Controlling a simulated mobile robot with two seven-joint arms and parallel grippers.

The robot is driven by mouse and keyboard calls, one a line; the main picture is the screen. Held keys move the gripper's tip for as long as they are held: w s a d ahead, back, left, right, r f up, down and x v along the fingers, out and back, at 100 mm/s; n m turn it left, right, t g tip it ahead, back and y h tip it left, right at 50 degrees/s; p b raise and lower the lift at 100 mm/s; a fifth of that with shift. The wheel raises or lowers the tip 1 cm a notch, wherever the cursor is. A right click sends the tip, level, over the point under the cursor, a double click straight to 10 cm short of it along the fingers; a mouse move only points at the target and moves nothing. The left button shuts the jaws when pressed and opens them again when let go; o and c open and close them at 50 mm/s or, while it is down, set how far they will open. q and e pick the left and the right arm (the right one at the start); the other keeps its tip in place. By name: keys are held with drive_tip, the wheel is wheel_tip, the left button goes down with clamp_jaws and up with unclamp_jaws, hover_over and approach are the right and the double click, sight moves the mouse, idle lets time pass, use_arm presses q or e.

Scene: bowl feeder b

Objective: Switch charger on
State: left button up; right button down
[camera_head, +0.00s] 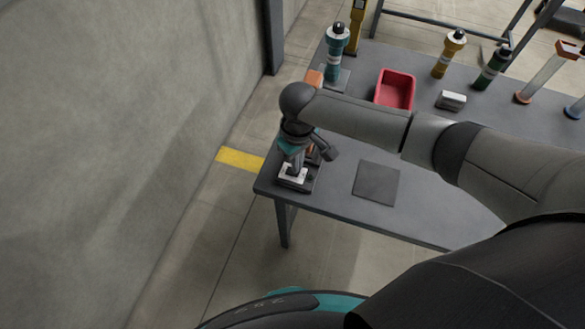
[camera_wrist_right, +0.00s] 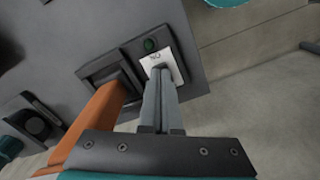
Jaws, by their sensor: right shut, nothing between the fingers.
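The charger (camera_head: 284,181) is a dark unit with a white plate, at the near left corner of the grey table. In the right wrist view, the charger (camera_wrist_right: 128,52) has a green round button or lamp (camera_wrist_right: 150,45) beside a white label (camera_wrist_right: 176,67) with dark letters. My right gripper (camera_head: 297,172) points down over it, and its fingertips (camera_wrist_right: 160,72) are shut and empty. They are at the white label and hide part of it. I cannot tell whether they touch it. My left gripper is not in view.
An orange long thing (camera_wrist_right: 98,118) stands in the charger's dark socket, close beside my right fingers. A flat dark square (camera_head: 376,183) lies to the right on the table. A red bin (camera_head: 395,80) and several bottle-like tools stand farther back. A wall is at the left.

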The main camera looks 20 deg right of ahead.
drive_tip(key=shift+f+b, duration=0.35)
drive_tip(key=shift+f, duration=0.35)
idle(0.3)
wheel_tip(320, 180, up, 7)
drive_tip(key=p, duration=0.8)
drive_tip(key=shift+r, duration=0.1)
idle(0.4)
